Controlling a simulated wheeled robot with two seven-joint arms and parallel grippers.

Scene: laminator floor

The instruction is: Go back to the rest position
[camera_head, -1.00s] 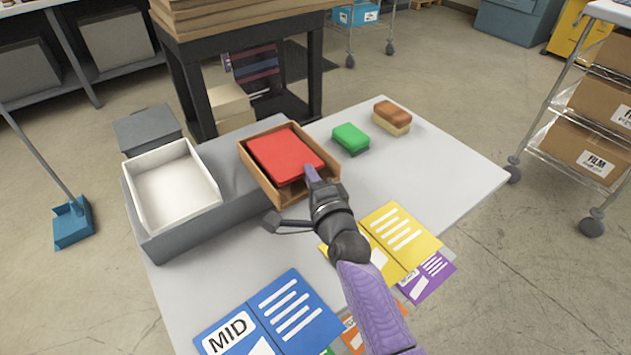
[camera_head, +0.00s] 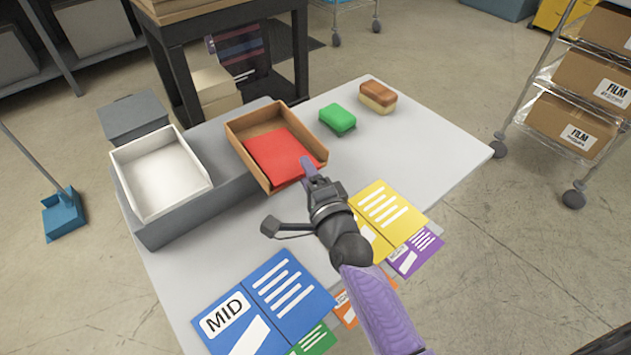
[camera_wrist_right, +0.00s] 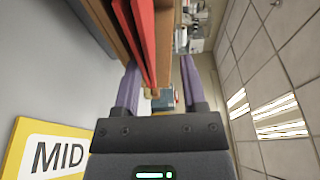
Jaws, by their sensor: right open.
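My right gripper (camera_head: 308,170) is at the front edge of a wooden tray (camera_head: 240,150) in the head view. Its two purple fingers stand apart in the right wrist view (camera_wrist_right: 160,95). A red folder (camera_head: 275,153) lies in the tray, tilted a little, its near end beside the fingertips. In the right wrist view the red folder (camera_wrist_right: 142,40) shows close to the left finger; I cannot tell whether they touch. The fingers hide part of the tray's front wall. My left gripper is not in view.
A white tray (camera_head: 119,158) stands left of the wooden one on a grey riser (camera_head: 190,225). A green sponge (camera_head: 338,119) and a brown-topped block (camera_head: 378,97) lie at the back. Blue (camera_head: 275,300), yellow (camera_head: 395,207) and purple (camera_head: 414,252) folders lie in front. The table's right side is clear.

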